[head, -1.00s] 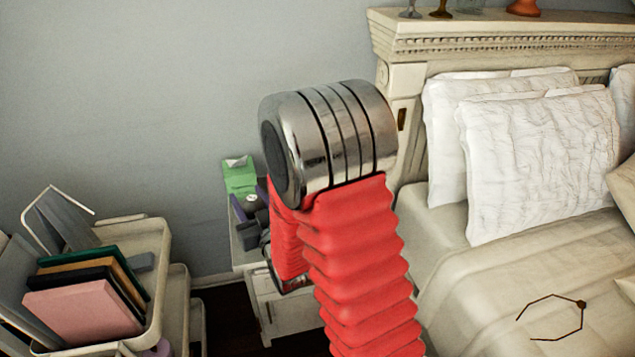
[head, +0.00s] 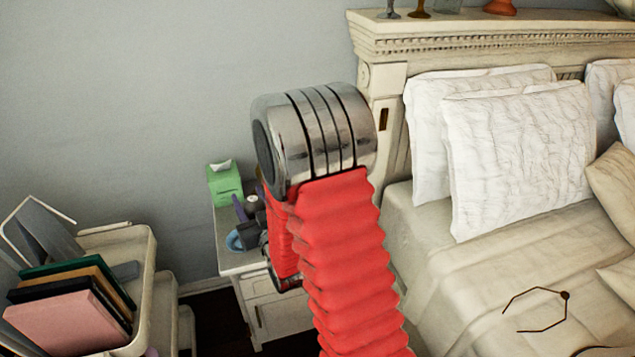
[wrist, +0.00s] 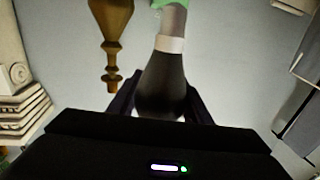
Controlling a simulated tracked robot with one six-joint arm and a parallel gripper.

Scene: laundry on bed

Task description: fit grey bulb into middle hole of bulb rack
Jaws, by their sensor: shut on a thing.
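The grey bulb (wrist: 162,82) is dark and rounded, with a pale band and a lighter grey narrow end pointing up in the wrist view. My gripper (wrist: 162,103) is shut on its wide end, with one dark finger on each side. In the head view, what looks like my gripper (head: 249,208) shows small and partly hidden behind my red-sleeved arm, in front of the nightstand. I cannot make out the bulb rack in either view.
A green tissue box (head: 225,184) stands on the white nightstand (head: 243,263), near a blue ring-shaped thing (head: 235,240). The bed headboard (head: 480,42) is to the right, a cart with books (head: 65,320) to the left. A brown turned object (wrist: 113,40) hangs into the wrist view.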

